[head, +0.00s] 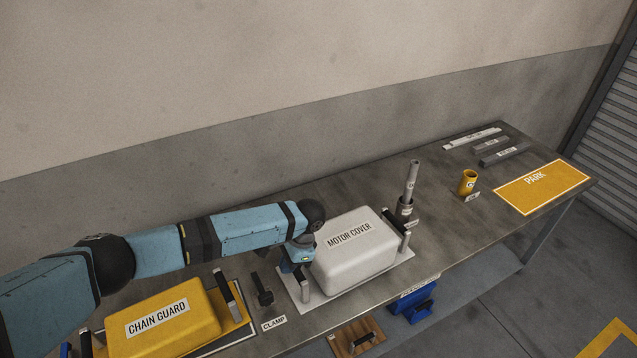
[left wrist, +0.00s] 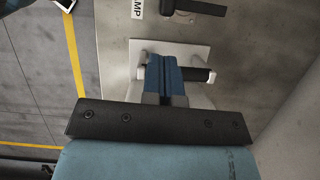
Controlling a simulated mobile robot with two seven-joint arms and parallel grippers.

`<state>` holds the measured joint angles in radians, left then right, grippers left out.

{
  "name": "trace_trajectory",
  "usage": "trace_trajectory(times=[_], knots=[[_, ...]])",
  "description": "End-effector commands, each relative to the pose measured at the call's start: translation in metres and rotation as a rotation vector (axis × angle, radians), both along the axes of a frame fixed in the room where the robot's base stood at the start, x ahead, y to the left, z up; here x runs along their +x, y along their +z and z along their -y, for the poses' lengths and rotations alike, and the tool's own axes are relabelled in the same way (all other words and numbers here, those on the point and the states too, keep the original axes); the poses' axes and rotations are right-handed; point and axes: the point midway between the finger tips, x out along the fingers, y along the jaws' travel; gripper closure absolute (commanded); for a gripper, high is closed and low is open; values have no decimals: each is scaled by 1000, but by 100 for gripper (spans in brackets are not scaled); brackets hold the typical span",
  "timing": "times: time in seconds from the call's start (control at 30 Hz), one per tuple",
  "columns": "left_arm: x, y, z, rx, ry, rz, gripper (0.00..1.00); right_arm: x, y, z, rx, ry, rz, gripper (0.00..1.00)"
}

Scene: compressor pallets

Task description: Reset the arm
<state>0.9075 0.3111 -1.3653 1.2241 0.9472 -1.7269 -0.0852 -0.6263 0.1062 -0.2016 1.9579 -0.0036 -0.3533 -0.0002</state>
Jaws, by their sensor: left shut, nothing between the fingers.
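My left arm (head: 240,228) reaches in from the left over the bench. My left gripper (head: 297,268) points down at the left end of the white motor cover (head: 355,255), over its left handle (head: 305,287). In the left wrist view the blue fingers (left wrist: 165,72) are together, with nothing seen between them. A dark handle bar with pale ends (left wrist: 195,75) shows behind and beside the fingers. I cannot tell whether the fingers touch it. The cover sits on a pale plate (head: 400,262). My right gripper is not in view.
A yellow chain guard (head: 165,318) and a dark clamp (head: 262,290) lie left of the cover. Right of it stand a grey tool in a holder (head: 411,180), a yellow cup (head: 468,182) and grey bars (head: 490,144). The yellow PARK area (head: 545,188) is empty. A wall is behind.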

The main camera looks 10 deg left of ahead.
Motion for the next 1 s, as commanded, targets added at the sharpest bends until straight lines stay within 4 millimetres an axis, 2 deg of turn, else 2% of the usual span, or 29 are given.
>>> trace_trajectory(times=[0.13,0.2,0.27,0.4,0.5,0.63,0.73,0.83,0.97,1.0], knots=[[-4,-4,4,-14,-2,2,100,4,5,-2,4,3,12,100],[-13,-14,15,-54,-6,9,100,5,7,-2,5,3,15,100],[-26,-26,31,-113,-10,23,100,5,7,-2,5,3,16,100],[-68,-58,81,-327,11,89,100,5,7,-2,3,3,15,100],[-96,-72,113,-489,57,159,100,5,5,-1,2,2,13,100],[-124,-79,138,-672,154,263,100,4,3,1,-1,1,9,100],[-141,-80,143,-786,245,358,100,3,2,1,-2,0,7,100],[-156,-79,136,-871,344,465,100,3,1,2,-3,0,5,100],[-175,-77,107,-932,475,623,100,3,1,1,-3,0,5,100],[-181,-77,94,-939,512,675,100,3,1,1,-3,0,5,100]])
